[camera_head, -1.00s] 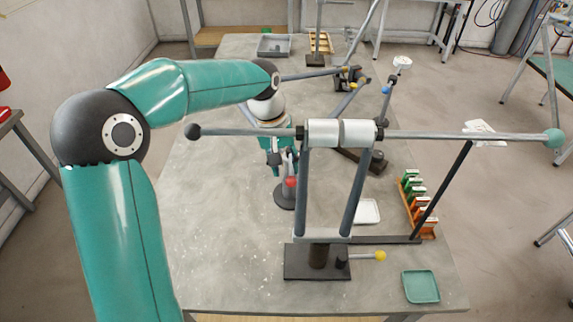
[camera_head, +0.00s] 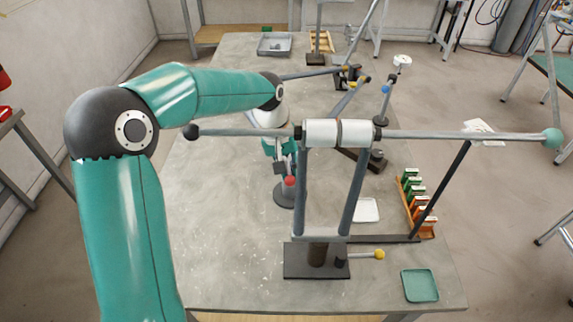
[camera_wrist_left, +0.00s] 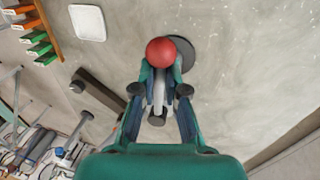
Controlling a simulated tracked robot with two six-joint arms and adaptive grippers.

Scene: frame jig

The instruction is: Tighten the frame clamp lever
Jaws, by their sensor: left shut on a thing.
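A red-knobbed lever (camera_head: 290,181) stands on a dark round base (camera_head: 284,201) on the bench. Its red ball also shows in the wrist view (camera_wrist_left: 163,52). My left gripper (camera_wrist_left: 161,77) is shut on this lever just below the ball, one finger on each side; the exact contact is partly hidden. In the head view my left gripper (camera_head: 284,167) is behind the knob and small. The tube frame (camera_head: 340,133) stands in its jig at the front. A second lever with a yellow knob (camera_head: 380,254) sits at the jig's base plate (camera_head: 317,270). My right gripper is not in view.
The long horizontal bar (camera_head: 455,135) and uprights of the frame stand close to my left arm. A white tray (camera_head: 366,210), a rack of green and orange blocks (camera_head: 418,207) and a green tray (camera_head: 420,286) are on the right. The bench's left side is clear.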

